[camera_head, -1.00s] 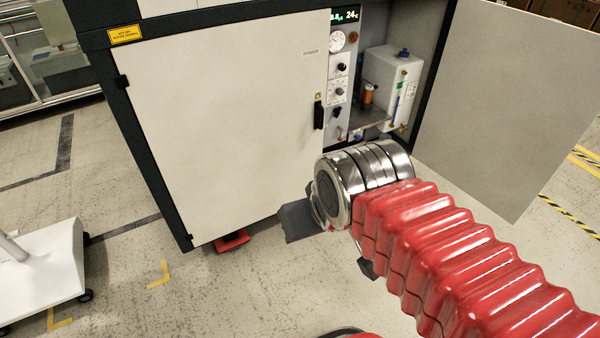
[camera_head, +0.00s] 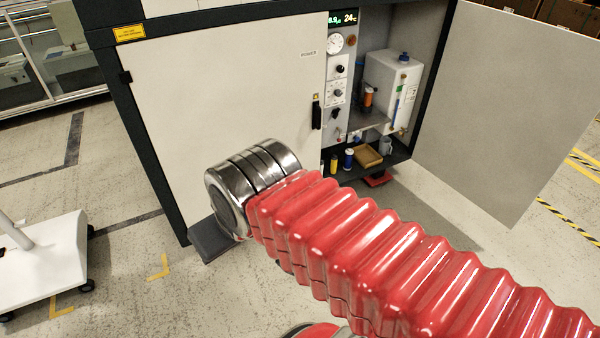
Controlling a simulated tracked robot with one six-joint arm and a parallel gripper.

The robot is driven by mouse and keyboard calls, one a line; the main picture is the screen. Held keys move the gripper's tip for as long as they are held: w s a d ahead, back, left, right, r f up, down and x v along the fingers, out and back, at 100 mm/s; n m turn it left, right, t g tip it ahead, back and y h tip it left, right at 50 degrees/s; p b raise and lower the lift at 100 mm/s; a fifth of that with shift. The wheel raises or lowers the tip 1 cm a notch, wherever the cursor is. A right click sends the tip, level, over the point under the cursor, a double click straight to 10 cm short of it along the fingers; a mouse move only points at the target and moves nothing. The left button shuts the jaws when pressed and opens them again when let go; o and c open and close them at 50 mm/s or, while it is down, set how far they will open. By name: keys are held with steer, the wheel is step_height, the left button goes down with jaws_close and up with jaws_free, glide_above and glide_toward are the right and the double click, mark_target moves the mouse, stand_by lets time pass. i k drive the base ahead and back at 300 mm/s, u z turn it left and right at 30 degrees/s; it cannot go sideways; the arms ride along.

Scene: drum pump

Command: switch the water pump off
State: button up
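A large cabinet has its left door (camera_head: 225,90) closed and its right door (camera_head: 510,95) swung open. Between them a narrow control panel (camera_head: 339,75) carries a lit display (camera_head: 343,18), a round gauge and several dark knobs. I cannot tell which control belongs to the water pump. My arm, in red ribbed sleeve, reaches from the lower right to a shiny metal wrist. Beyond the wrist, a dark flat part of my gripper (camera_head: 208,241) shows low in front of the closed door, left of and below the panel. Its fingertips are hidden, so its opening cannot be judged.
Inside the open bay stand a white tank (camera_head: 393,80) and an orange-topped part (camera_head: 367,98). Small bottles and a tan tray (camera_head: 367,156) lie on its bottom shelf. A white wheeled stand (camera_head: 45,265) is at the left. The floor between stand and cabinet is clear.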

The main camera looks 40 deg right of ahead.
mark_target(336, 111)
steer(key=u, duration=0.8)
steer(key=k, duration=1.2)
steer(key=z, duration=1.8)
steer(key=i, duration=0.4)
steer(key=u, duration=0.05)
